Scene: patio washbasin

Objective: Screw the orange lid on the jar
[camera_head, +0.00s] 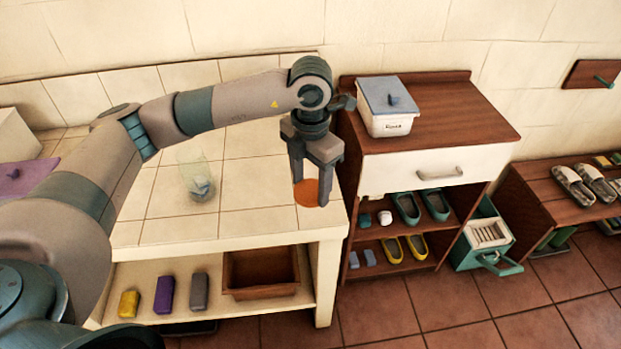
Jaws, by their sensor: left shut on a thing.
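The orange lid (307,192) is held between the fingertips of my left gripper (311,190), over the right end of the tiled counter (250,185). The gripper points down and is shut on the lid. The clear jar (197,178) is on the counter to the left of the gripper, below my forearm. It is see-through, with something greyish at its bottom, and its top shows no lid. The lid and the jar are well apart. My right gripper does not show.
A wooden cabinet (440,140) with a white drawer stands right of the counter, with a lidded white box (388,108) on top. Shoes sit on its shelves. A brown tray (261,272) and several coloured blocks lie on the counter's lower shelf. The counter between jar and gripper is clear.

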